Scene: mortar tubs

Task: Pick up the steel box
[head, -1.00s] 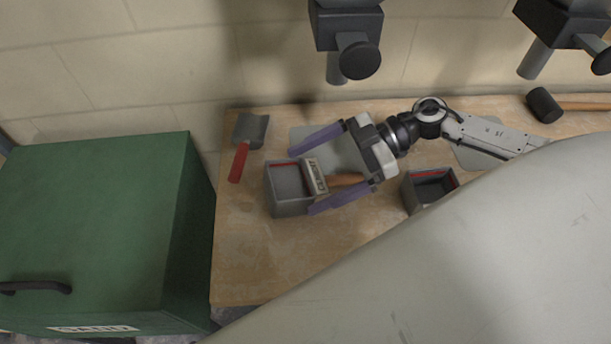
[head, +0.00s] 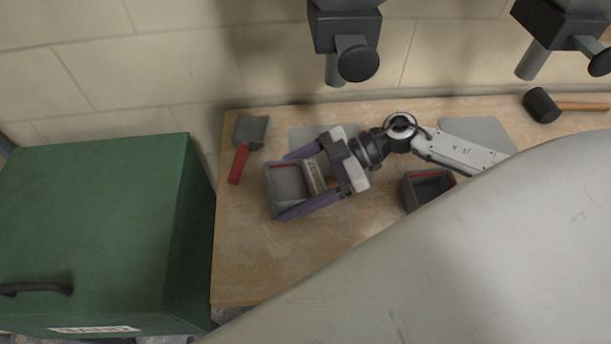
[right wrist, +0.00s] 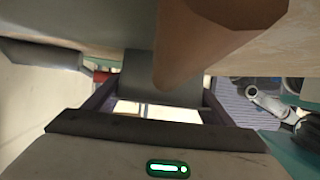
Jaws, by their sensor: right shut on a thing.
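The grey steel box (head: 270,190) is an open tub with a red line inside, on the wooden bench in the head view. A brush (head: 318,174) with a wooden handle rests at its right side. My right gripper (head: 284,187) reaches in from the right, its purple fingers shut on two opposite sides of the box. In the right wrist view the box's grey wall (right wrist: 165,92) shows between the fingers, and the brush handle (right wrist: 215,38) points towards the camera. I cannot tell whether the box is clear of the bench. My left gripper is not in view.
A second grey tub (head: 425,190) stands to the right on the bench (head: 255,265). A green bin (head: 95,225) stands left of the bench. The bench front is bare.

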